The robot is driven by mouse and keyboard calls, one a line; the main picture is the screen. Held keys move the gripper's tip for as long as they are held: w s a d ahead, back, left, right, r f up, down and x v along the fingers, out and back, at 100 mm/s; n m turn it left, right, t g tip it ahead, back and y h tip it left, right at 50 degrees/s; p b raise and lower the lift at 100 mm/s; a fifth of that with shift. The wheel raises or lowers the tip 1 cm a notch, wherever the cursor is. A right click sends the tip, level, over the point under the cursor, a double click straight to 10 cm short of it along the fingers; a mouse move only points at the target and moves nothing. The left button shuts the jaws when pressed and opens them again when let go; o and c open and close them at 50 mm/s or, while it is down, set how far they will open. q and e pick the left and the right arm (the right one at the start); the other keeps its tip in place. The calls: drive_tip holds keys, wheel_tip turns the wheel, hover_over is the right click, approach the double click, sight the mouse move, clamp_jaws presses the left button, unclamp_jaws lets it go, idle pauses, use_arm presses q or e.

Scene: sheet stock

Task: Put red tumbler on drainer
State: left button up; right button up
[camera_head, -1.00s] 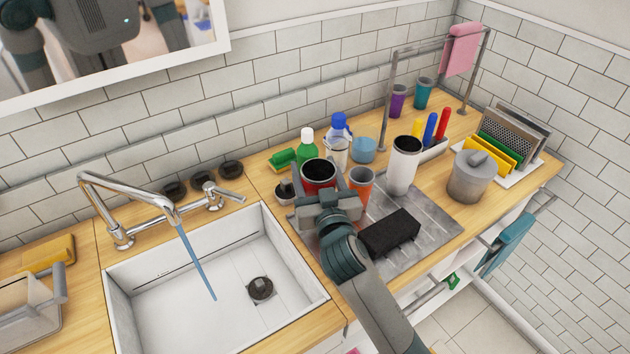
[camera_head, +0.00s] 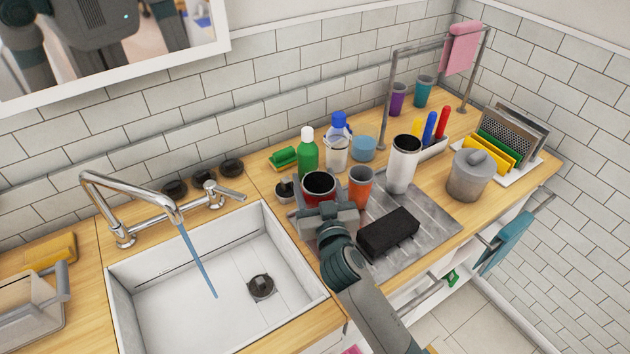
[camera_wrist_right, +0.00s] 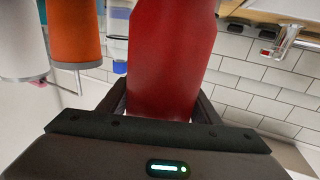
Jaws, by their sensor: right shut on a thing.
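The red tumbler (camera_head: 310,197), dark inside, stands roughly upright at the left end of the grey metal drainer (camera_head: 432,220). My right gripper (camera_head: 330,212) is shut on it from the near side. In the right wrist view the red tumbler (camera_wrist_right: 170,60) fills the space between the fingers of the right gripper (camera_wrist_right: 160,108). My gripper hides the tumbler's lower part in the head view, so I cannot tell whether its base touches the drainer. My left gripper is not in view.
An orange tumbler (camera_head: 360,188) stands close right of the red one. A white tumbler (camera_head: 403,165) and a black block (camera_head: 388,234) are also on the drainer. The sink (camera_head: 210,275) lies left. A green bottle (camera_head: 308,155) stands behind.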

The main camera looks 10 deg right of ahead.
drive_tip(key=shift+f, duration=0.15)
drive_tip(key=o, duration=1.7)
drive_tip(key=shift+c, duration=0.2)
drive_tip(key=shift+r, duration=0.25)
drive_tip(key=shift+s+f, duration=0.1)
drive_tip(key=shift+s, duration=0.1)
drive_tip(key=s+b, duration=0.3)
drive_tip(key=s, duration=0.8)
drive_tip(key=shift+s+d, duration=0.3)
drive_tip(key=shift+s, duration=0.05)
